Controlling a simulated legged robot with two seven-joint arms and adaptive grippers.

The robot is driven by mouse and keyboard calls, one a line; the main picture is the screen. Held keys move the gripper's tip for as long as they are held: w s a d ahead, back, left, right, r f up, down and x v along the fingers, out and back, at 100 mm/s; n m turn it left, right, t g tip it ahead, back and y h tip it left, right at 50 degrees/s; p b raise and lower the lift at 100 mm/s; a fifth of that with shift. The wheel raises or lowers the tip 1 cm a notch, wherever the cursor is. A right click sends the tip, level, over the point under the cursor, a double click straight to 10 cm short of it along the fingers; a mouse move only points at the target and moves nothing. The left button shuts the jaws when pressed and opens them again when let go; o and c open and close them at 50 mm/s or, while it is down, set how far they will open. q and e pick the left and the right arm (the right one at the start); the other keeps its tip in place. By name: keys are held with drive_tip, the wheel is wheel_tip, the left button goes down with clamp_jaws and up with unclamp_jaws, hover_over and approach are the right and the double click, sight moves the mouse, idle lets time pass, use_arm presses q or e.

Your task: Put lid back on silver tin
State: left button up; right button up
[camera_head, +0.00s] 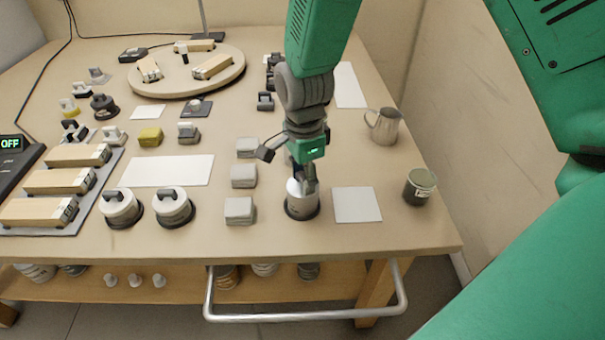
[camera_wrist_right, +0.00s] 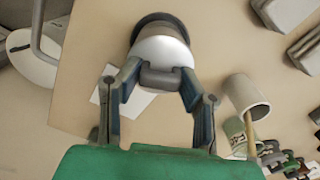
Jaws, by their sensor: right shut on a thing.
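The silver tin (camera_head: 302,206) stands upright near the front edge of the bench on a dark round base. My right gripper (camera_head: 304,178) points down directly over it. In the right wrist view the gripper (camera_wrist_right: 160,82) is shut on the grey handle of the pale lid (camera_wrist_right: 160,50), with a finger on each side. A dark round rim shows behind the lid. The lid is over the tin's top; I cannot tell whether it is fully seated, as the fingers hide part of it. My left gripper is not in view.
A bare white square (camera_head: 357,205) lies right of the tin, with a dark canister (camera_head: 420,187) and a metal pitcher (camera_head: 384,126) beyond. Grey blocks (camera_head: 239,211) stand close on the left. Two lidded tins (camera_head: 172,207) are farther left. A rail (camera_head: 305,315) runs below the front edge.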

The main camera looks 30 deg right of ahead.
drive_tip(key=shift+p, duration=0.5)
idle(0.6)
idle(0.3)
drive_tip(key=o, duration=0.9)
drive_tip(key=shift+o, duration=0.5)
drive_tip(key=o, duration=0.4)
drive_tip(key=shift+r, duration=0.1)
wheel_tip(320, 180, up, 7)
drive_tip(key=p, duration=0.8)
